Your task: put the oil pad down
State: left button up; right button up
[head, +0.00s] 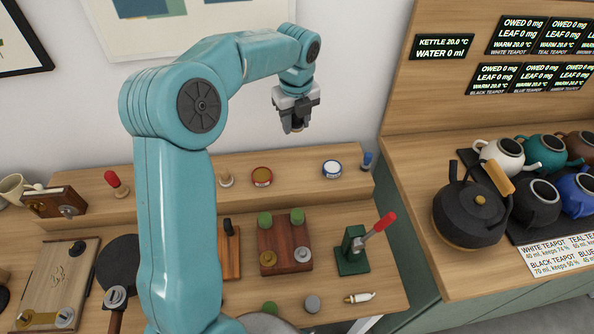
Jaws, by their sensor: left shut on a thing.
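My left gripper (296,118) hangs from the teal arm at the upper middle of the head view, fingers pointing down. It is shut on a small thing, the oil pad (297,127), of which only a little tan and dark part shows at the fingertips. The fingers hide the rest. The gripper is in the air, in front of the pale wall and above the raised wooden shelf (210,196). It appears apart from everything below. My right gripper is not in view.
Bare shelf shows between the tins. Below are a wooden block (285,236) and green lever press (352,250). A black kettle (468,213) stands right.

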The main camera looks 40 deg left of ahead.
aim_at(297, 174)
pick_arm(q)
notch_tip(297, 174, down, 17)
jog(key=shift+w+d, duration=0.1)
jog(key=shift+d+r, duration=0.1)
